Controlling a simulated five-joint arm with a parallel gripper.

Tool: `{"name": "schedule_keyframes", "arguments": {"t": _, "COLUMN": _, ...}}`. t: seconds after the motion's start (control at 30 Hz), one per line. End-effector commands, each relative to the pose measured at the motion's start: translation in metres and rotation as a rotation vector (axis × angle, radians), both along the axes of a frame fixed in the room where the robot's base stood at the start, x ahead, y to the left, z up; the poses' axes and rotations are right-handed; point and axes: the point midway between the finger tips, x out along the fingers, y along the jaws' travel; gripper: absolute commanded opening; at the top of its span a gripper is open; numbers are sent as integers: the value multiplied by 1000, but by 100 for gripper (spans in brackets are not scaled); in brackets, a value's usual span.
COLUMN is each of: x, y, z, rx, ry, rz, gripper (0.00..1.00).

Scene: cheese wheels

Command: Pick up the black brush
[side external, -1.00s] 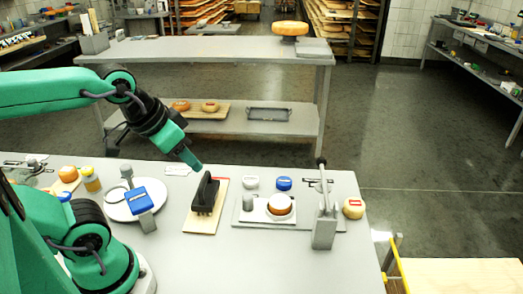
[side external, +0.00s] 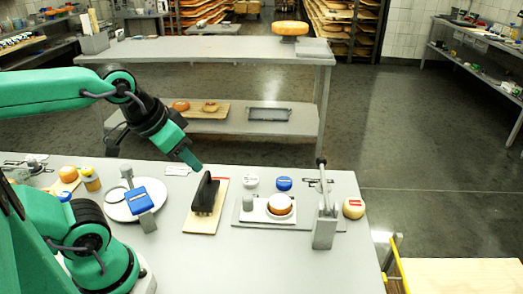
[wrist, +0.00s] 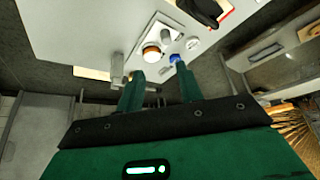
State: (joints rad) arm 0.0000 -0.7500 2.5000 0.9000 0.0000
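The black brush (side external: 206,194) stands on a light wooden board (side external: 222,210) near the middle of the table, with its handle upward. In the wrist view the brush (wrist: 203,9) shows at the top edge and is partly cut off. My gripper (side external: 191,160) is in the air above the table, close to the upper left of the brush in the side external view. I cannot tell the exact gap, but it does not hold the brush. In the wrist view the two green fingers of my gripper (wrist: 161,76) are apart with nothing between them.
Left of the brush is a white round plate (side external: 120,211) with a blue-topped tool (side external: 138,200). To the right, a grey tray (side external: 240,216) holds a small cheese wheel (side external: 279,204), beside a grey upright lever device (side external: 325,230). A blue lid (side external: 284,183) lies behind.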

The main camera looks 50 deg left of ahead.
Motion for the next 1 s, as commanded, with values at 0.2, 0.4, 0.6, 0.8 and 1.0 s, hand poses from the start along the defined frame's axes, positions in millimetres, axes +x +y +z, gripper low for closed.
{"name": "schedule_keyframes", "arguments": {"t": 0.2, "x": 0, "y": 0, "z": 0, "rx": 0, "ry": 0, "rz": 0, "gripper": 36}}
{"name": "schedule_keyframes", "arguments": {"t": 0.4, "x": 0, "y": 0, "z": 0, "rx": 0, "ry": 0, "rz": 0, "gripper": 58}}
{"name": "schedule_keyframes", "arguments": {"t": 0.6, "x": 0, "y": 0, "z": 0, "rx": 0, "ry": 0, "rz": 0, "gripper": 78}}
{"name": "schedule_keyframes", "arguments": {"t": 0.8, "x": 0, "y": 0, "z": 0, "rx": 0, "ry": 1, "rz": 1, "gripper": 78}}
{"name": "schedule_keyframes", "arguments": {"t": 1.0, "x": 5, "y": 4, "z": -3, "rx": -8, "ry": 22, "rz": 32, "gripper": 78}}
